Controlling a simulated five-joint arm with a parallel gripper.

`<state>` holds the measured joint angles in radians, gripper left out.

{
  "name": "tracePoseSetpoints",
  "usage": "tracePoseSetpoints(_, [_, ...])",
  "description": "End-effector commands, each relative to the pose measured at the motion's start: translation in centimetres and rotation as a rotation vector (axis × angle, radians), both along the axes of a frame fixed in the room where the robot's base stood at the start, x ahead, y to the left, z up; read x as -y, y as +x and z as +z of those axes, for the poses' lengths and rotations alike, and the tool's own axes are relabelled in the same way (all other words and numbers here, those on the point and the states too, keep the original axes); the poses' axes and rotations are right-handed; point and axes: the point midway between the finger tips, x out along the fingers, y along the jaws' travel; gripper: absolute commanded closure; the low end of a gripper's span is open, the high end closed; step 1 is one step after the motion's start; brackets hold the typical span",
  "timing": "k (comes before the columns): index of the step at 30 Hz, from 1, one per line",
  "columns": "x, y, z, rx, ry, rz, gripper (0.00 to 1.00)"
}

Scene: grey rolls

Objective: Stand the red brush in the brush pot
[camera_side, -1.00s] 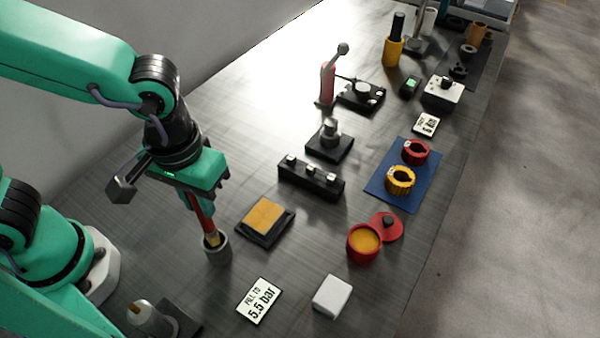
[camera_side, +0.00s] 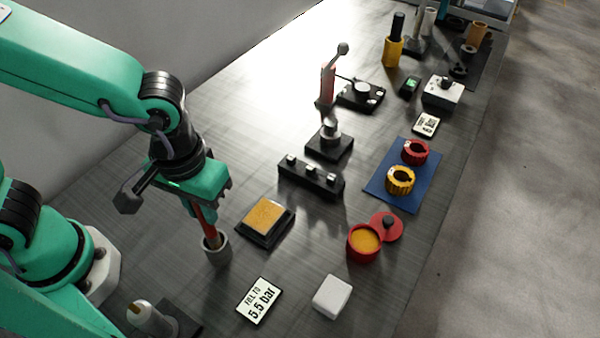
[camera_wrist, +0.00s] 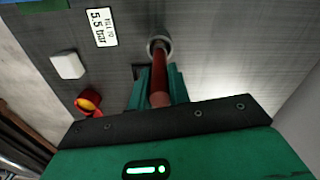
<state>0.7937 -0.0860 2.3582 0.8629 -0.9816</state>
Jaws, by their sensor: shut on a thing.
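The red brush (camera_side: 206,227) is in my gripper (camera_side: 202,212), which is shut on its handle. The brush points down, slightly tilted, and its lower end is inside the mouth of the grey brush pot (camera_side: 217,252). In the wrist view the brush handle (camera_wrist: 159,75) runs between my two green fingers, and the pot rim (camera_wrist: 160,43) surrounds its far end. The bristles are hidden in the pot. I cannot tell whether they touch its floor.
An orange pad in a black tray (camera_side: 268,217) lies right of the pot. A "5.5 bar" card (camera_side: 259,301), a white block (camera_side: 332,295) and a red pot with orange contents (camera_side: 364,242) stand nearer the front. A black block with knobs (camera_side: 311,179) is farther back.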

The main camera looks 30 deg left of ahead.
Motion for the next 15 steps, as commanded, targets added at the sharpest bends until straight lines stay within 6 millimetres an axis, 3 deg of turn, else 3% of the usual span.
tracePoseSetpoints(15, [0.0,0.0,-1.1,-0.001,0.002,0.0,1.0])
